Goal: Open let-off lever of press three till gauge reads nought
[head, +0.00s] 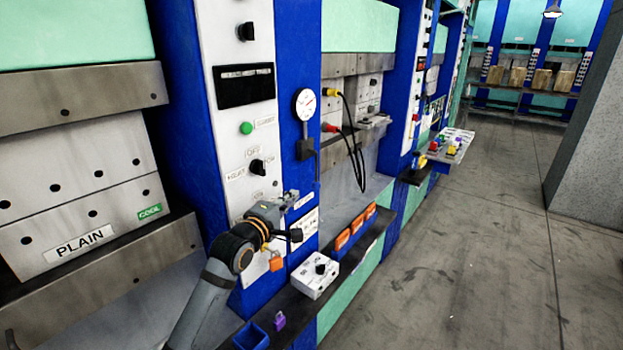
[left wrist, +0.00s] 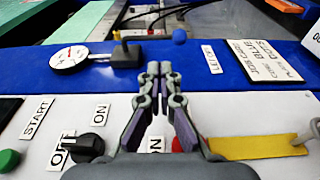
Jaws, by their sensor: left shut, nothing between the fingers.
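A white round gauge (head: 305,103) with a reddish needle is on the blue column; its reading is too small to tell. It also shows in the left wrist view (left wrist: 70,57). Below it is a black block (head: 306,149) with a short stem, also in the left wrist view (left wrist: 127,55). My right gripper is out of view.
The white panel (head: 237,110) carries a green button (head: 246,128) and black rotary switches. An orange padlock (head: 276,262) hangs low by my arm. A white box with a knob (head: 316,278) and a purple padlock (head: 280,321) sit on the ledge. The floor (head: 470,250) at right is clear.

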